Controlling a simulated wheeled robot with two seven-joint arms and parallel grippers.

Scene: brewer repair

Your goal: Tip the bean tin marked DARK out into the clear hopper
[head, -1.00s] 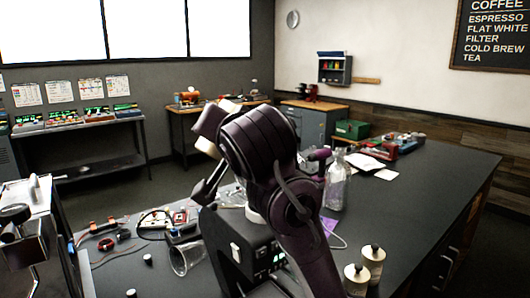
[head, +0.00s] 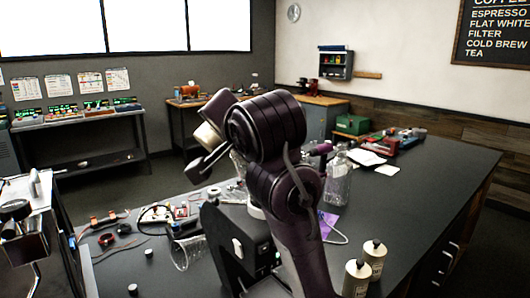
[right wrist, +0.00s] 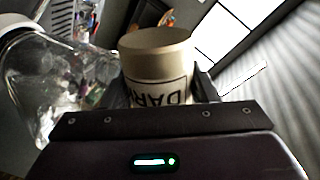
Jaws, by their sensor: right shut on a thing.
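The cream tin marked DARK (right wrist: 157,75) is between the fingers of my right gripper (right wrist: 165,88), which is shut on it. Its open rim shows at the top, but its inside is hard to see. In the head view the tin (head: 210,137) is tilted, up in the air left of my dark wrist. A clear vessel (right wrist: 55,95), probably the hopper, stands close on the left in the right wrist view. In the head view a clear part (head: 239,165) shows above the black machine (head: 236,240), mostly hidden behind my arm. My left gripper is not in view.
A clear flared vessel (head: 187,252) lies left of the black machine. A clear bottle (head: 338,180) and two cream canisters (head: 357,278) stand to the right.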

